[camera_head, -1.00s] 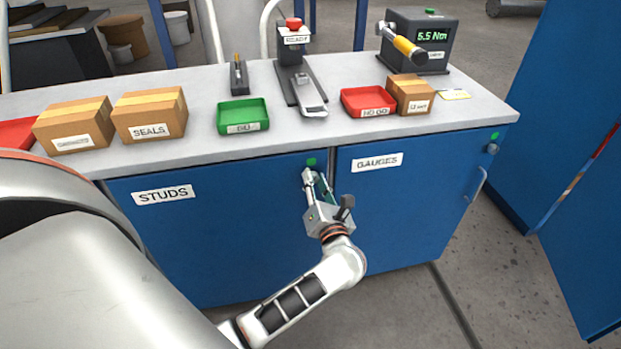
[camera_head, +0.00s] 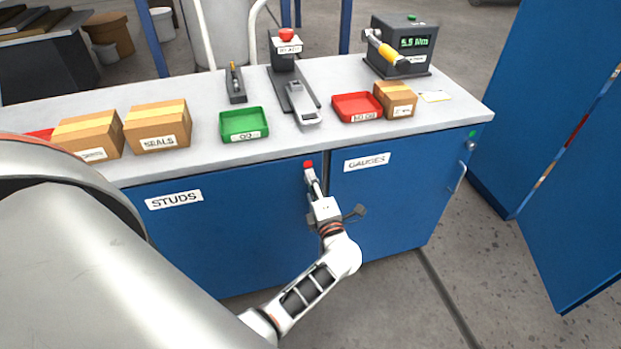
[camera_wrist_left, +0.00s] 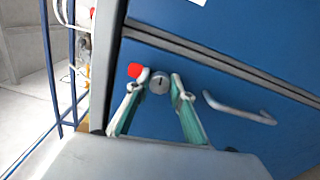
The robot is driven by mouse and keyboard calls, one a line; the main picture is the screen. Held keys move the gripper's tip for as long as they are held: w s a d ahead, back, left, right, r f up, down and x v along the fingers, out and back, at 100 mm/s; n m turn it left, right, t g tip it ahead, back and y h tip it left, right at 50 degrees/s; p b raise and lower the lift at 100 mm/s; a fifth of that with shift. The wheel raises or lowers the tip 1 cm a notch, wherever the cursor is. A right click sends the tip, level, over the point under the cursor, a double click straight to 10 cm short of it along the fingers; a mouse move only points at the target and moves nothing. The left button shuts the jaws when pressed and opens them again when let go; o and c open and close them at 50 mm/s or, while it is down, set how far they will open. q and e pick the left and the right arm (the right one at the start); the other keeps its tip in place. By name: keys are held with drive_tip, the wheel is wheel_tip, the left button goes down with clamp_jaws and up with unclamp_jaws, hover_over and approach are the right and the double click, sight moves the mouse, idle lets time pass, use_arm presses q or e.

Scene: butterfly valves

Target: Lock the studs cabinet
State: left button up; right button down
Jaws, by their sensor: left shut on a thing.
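The blue studs cabinet door (camera_head: 230,240) looks closed under the bench, with its white STUDS label (camera_head: 174,200). Near its upper right corner a small indicator (camera_head: 308,164) is red; the indicator also shows red in the left wrist view (camera_wrist_left: 135,70). Beside it is a round grey lock knob (camera_wrist_left: 159,83) with a dark slot. My left gripper (camera_head: 312,180) is at this knob, one finger on each side, shut on it; in the left wrist view its fingers (camera_wrist_left: 160,80) straddle the knob. In the head view the gripper hides the knob. My right gripper is out of view.
A pale bar handle (camera_wrist_left: 240,110) is on the same door near the knob. The gauges door (camera_head: 385,205) adjoins on the right, with a green indicator (camera_head: 473,134). The bench top (camera_head: 200,95) holds boxes, trays and instruments. Open blue doors (camera_head: 545,130) stand at right.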

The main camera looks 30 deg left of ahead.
use_arm(q)
drive_tip(key=shift+m+p, duration=0.35)
drive_tip(key=shift+m, duration=0.25)
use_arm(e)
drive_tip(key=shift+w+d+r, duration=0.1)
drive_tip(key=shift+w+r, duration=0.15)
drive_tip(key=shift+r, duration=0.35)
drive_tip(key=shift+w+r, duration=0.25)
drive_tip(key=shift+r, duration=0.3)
use_arm(q)
drive_tip(key=o, duration=1.1)
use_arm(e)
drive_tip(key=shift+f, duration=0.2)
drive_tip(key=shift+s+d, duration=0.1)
